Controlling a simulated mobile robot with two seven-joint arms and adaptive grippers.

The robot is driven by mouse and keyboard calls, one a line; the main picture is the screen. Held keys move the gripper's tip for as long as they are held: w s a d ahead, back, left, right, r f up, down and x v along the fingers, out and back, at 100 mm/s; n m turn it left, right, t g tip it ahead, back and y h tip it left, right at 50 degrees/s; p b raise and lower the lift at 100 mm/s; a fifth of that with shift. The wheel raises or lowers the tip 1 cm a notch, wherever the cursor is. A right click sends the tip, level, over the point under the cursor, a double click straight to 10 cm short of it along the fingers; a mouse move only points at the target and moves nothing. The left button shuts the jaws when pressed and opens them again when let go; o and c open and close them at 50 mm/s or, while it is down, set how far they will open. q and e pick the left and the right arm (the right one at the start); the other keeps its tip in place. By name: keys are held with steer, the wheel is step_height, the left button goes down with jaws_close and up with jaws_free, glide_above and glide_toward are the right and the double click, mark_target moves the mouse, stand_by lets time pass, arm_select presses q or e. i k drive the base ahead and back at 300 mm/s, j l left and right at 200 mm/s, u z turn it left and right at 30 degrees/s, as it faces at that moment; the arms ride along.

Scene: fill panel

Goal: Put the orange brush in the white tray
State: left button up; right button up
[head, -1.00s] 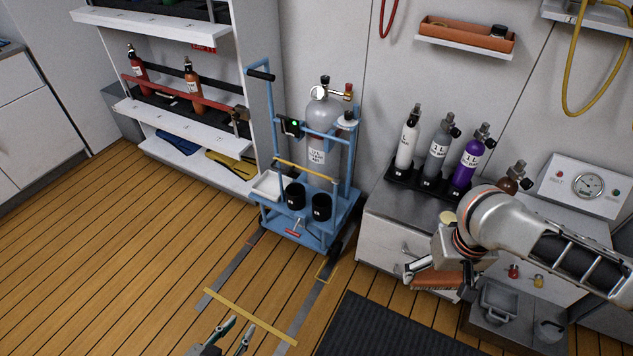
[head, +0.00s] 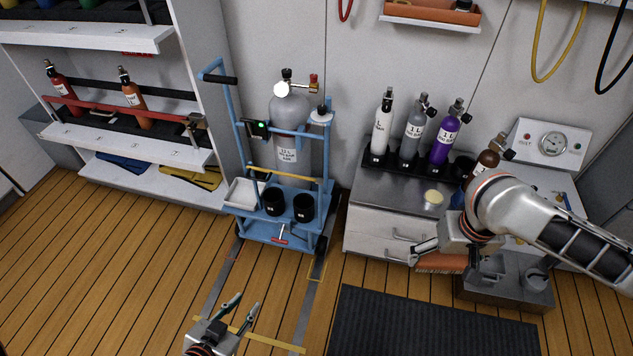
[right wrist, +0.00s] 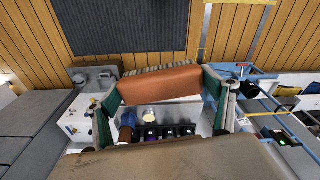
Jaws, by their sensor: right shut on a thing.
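The orange brush (head: 440,263) is held by my right gripper (head: 430,254), in front of the drawer cabinet. In the right wrist view, the brush (right wrist: 160,83) lies crosswise between the two green-lined fingers of the right gripper (right wrist: 160,92), bristles toward the top of the picture. The white tray (head: 241,196) sits on the left side of the blue cart (head: 270,233), well to the left of the brush, and its visible inside looks empty. My left gripper (head: 247,300) is open and empty above the floor, in front of the cart.
The cart carries a grey cylinder (head: 292,120) and two black cups (head: 274,202). The cabinet (head: 372,228) holds several bottles in a black rack. A grey block (head: 505,290) is right of the brush. A dark mat (head: 430,325) lies in front; the wooden floor at left is clear.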

mark_target(247, 196)
steer(key=i+j+z, duration=0.15)
steer(key=j, duration=0.4)
steer(key=i+j+z, duration=0.15)
steer(key=j, duration=0.4)
steer(key=j+z, duration=0.1)
steer(key=j, duration=0.45)
steer(key=i+j, duration=0.1)
steer(key=j, duration=0.75)
steer(key=i+j, duration=0.1)
steer(key=j, duration=0.75)
steer(key=i+j+z, duration=0.1)
steer(key=j, duration=0.75)
steer(key=i+j, duration=0.35)
steer(key=i, duration=0.2)
